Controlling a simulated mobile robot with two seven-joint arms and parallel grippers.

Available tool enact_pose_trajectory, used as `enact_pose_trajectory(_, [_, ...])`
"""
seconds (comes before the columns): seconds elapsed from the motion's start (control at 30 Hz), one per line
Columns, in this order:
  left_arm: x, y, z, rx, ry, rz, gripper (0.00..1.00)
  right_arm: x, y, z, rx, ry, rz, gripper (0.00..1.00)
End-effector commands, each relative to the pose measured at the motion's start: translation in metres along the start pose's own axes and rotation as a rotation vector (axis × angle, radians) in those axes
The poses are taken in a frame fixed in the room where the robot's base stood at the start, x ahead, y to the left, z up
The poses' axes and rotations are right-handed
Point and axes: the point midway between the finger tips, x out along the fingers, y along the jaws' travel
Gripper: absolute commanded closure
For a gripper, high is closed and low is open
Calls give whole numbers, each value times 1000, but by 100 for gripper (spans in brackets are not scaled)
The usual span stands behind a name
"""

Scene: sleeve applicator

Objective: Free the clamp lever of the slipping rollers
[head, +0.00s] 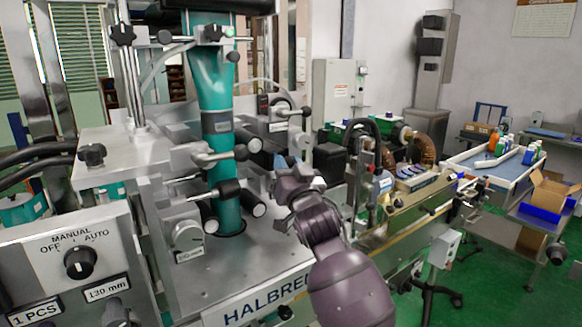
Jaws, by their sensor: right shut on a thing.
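My right gripper (284,166) reaches in from the lower right, beside the green sleeve tube (212,85). It is shut on what seems to be a clamp lever at the roller unit; the gripper hides most of the held part and the contact. Dark rollers with pale ends, such as the lower roller (256,207), stand beside the tube. My left gripper is not in view.
The machine's control panel (40,250) with a rotary switch is at the lower left. A steel plate (245,265) lies below the rollers. A conveyor (405,215) runs off to the right, past my forearm. Posts and black knobs crowd the space around the tube.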

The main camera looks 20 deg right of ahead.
Motion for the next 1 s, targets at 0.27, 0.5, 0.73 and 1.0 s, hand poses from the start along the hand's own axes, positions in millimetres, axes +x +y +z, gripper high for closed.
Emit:
enact_pose_trajectory(0.27, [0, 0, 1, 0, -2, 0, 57, -1, -4, 2, -94, 17, -40, 97])
enact_pose_trajectory(0.5, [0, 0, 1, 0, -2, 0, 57, -2, -5, 2, -117, 22, -49, 97])
enact_pose_trajectory(0.73, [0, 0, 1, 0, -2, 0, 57, -2, -6, 2, -118, 22, -50, 97])
enact_pose_trajectory(1.0, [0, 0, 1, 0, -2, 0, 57, -1, -5, 2, -117, 22, -49, 52])
